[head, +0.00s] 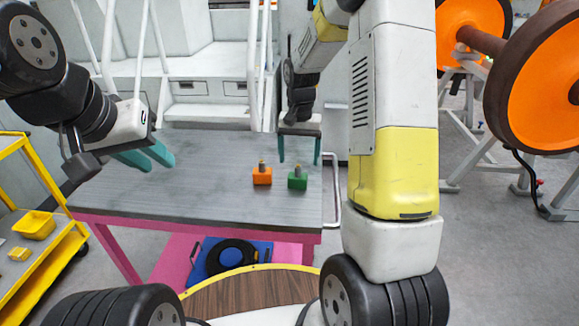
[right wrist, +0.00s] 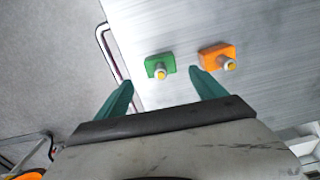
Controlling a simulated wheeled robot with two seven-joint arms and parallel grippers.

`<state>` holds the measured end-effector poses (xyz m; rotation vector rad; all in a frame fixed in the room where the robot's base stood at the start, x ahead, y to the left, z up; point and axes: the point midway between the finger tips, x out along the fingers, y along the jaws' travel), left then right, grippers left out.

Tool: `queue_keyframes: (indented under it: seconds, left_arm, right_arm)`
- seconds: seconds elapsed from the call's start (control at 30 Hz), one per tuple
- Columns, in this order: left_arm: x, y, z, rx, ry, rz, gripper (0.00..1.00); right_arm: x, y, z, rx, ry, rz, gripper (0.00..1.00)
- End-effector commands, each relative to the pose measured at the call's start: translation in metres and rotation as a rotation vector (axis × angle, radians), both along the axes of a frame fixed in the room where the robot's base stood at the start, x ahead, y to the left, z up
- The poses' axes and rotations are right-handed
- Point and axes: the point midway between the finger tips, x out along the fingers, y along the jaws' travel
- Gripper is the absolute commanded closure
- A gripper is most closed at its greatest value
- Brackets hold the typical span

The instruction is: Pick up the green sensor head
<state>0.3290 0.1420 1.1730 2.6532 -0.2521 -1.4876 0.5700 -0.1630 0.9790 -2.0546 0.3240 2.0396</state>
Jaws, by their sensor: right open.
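The green sensor head (head: 297,182) is a small green block with a grey and yellow stub on top. It stands upright on the grey table near its right side. My right gripper (head: 299,154) is open and empty, above and behind it in the head view. In the right wrist view the green sensor head (right wrist: 152,68) shows just beyond the fingertips of my right gripper (right wrist: 160,78), between their lines and not touched. My left gripper (head: 150,158) hangs over the table's left part, its teal fingers apart with nothing between them.
An orange sensor head (head: 262,178) stands close to the left of the green one; in the right wrist view it (right wrist: 214,55) lies beyond the right finger. The grey table (head: 200,190) is otherwise bare. A yellow cart (head: 50,260) stands left, and orange wheels (head: 545,75) right.

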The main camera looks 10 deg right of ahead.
Motion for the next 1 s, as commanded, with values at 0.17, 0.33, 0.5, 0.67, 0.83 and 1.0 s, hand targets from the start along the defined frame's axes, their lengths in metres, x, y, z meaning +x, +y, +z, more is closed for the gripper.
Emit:
queue_keyframes:
  seconds: [0.17, 0.33, 0.5, 0.67, 0.83, 1.0]
  left_arm:
    - [0.0, 0.0, 0.0, 0.0, 0.0, 0.0, 0.71]
    - [0.0, 0.0, 0.0, 0.0, 0.0, 0.0, 0.71]
    - [0.0, 0.0, 0.0, 0.0, 0.0, 0.0, 0.71]
    - [0.0, 0.0, 0.0, 0.0, 0.0, 0.0, 0.71]
    - [0.0, 0.0, 0.0, 0.0, 0.0, 0.0, 0.71]
    - [0.0, 0.0, 0.0, 0.0, 0.0, 0.0, 0.71]
  right_arm:
    - [0.003, 0.0, -0.021, -0.004, 0.012, -0.008, 0.2]
    - [0.002, 0.0, -0.04, -0.003, 0.012, -0.006, 0.2]
    - [0.0, 0.0, -0.066, -0.004, 0.013, -0.005, 0.2]
    - [0.001, 0.0, -0.083, -0.003, 0.01, -0.006, 0.2]
    - [0.001, 0.0, -0.085, -0.003, 0.009, -0.006, 0.2]
    - [0.001, 0.0, -0.085, -0.003, 0.009, -0.006, 0.36]
